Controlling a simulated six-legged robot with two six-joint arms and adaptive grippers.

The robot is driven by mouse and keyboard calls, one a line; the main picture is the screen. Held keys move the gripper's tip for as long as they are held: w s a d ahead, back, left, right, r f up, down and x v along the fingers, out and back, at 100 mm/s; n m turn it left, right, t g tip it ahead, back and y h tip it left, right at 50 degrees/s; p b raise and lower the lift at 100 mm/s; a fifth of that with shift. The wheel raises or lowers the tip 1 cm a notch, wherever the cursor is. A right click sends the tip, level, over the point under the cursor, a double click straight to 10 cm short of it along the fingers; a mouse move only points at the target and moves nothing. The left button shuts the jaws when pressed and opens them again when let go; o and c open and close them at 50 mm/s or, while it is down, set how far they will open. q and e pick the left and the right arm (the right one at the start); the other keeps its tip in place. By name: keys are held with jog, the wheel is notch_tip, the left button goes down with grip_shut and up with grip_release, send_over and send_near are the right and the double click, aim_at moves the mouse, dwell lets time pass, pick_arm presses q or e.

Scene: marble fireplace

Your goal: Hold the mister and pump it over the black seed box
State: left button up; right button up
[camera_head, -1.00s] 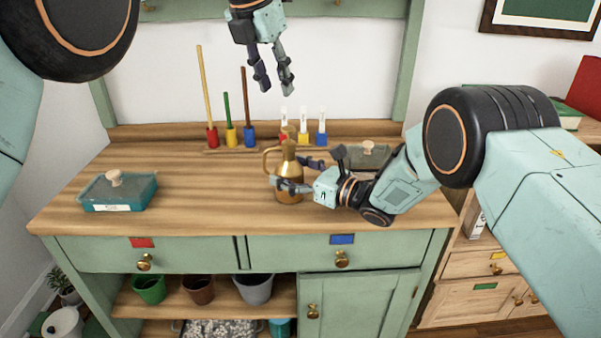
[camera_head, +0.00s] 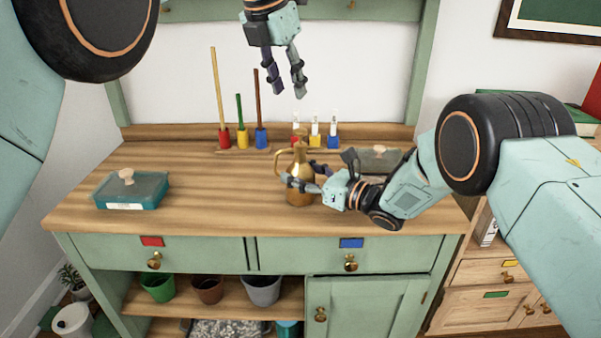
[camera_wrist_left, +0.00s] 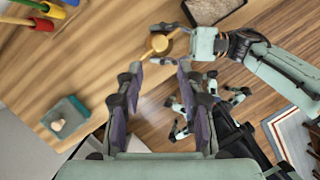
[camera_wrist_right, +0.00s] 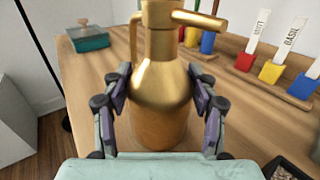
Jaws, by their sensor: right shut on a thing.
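The brass mister (camera_head: 299,166) stands upright at the middle of the wooden bench top. My right gripper (camera_head: 304,183) is shut around its body, with a finger on each side; this also shows in the right wrist view, where the mister (camera_wrist_right: 160,100) fills the middle. The black seed box (camera_head: 380,160) sits on the bench to the right, partly hidden behind my right arm. Its dark corner shows in the right wrist view (camera_wrist_right: 290,170), and it shows in the left wrist view (camera_wrist_left: 212,10). My left gripper (camera_head: 289,92) is open and empty, raised above the mister, fingers pointing down.
A teal lidded box (camera_head: 132,192) sits at the bench's left. Three tools stand in coloured holders (camera_head: 242,139) at the back, beside white-labelled markers in coloured blocks (camera_head: 315,139). The front and left-middle of the bench top are clear. Drawers and a pot shelf lie below.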

pick_arm(q)
grip_shut()
dwell(0.3)
dwell(1.2)
